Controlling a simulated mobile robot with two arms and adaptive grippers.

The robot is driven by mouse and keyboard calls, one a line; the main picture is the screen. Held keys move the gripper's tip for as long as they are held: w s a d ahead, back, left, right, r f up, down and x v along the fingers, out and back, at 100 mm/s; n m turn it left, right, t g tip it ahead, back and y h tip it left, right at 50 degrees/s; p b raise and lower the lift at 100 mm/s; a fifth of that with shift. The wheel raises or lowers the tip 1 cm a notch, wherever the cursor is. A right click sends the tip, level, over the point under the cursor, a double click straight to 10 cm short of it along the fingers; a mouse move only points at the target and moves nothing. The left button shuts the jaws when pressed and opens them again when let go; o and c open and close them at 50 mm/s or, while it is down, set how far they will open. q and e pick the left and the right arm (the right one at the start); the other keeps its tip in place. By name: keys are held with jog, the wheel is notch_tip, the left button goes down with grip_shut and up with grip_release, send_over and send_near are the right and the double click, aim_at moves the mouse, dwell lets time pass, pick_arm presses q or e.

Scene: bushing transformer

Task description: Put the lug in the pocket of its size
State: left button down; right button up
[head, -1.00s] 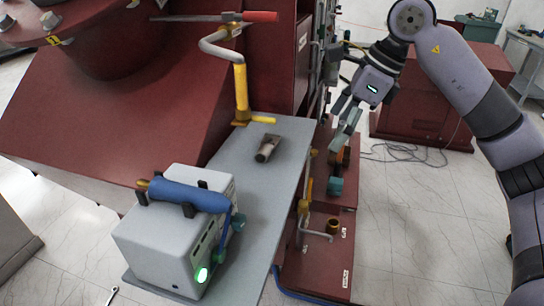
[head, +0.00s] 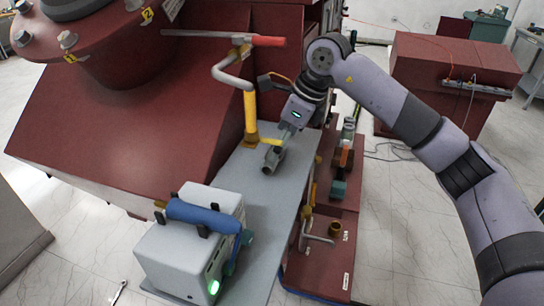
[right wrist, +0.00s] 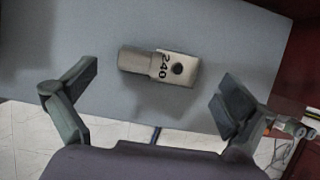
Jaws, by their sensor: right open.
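The lug (right wrist: 160,66) is a metal piece with a round barrel at the left and a flat tongue with one dark hole at the right. It is marked "240" and lies flat on the grey tabletop (right wrist: 60,30). My right gripper (right wrist: 163,88) is open, with one finger to each side of the lug and not touching it. In the head view my right gripper (head: 281,143) is low over the grey table and largely covers the lug. I cannot make out any sized pocket. My left gripper is out of view.
A grey-white device (head: 182,258) with a blue handle and green light stands at the table's near end. A yellow post with a bent grey pipe (head: 250,108) rises close behind the gripper. A red shelf (head: 318,270) with fittings lies lower, right of the table.

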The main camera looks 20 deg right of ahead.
jog(key=shift+x, duration=1.1)
jog(key=c, duration=1.4)
jog(key=shift+o, duration=0.2)
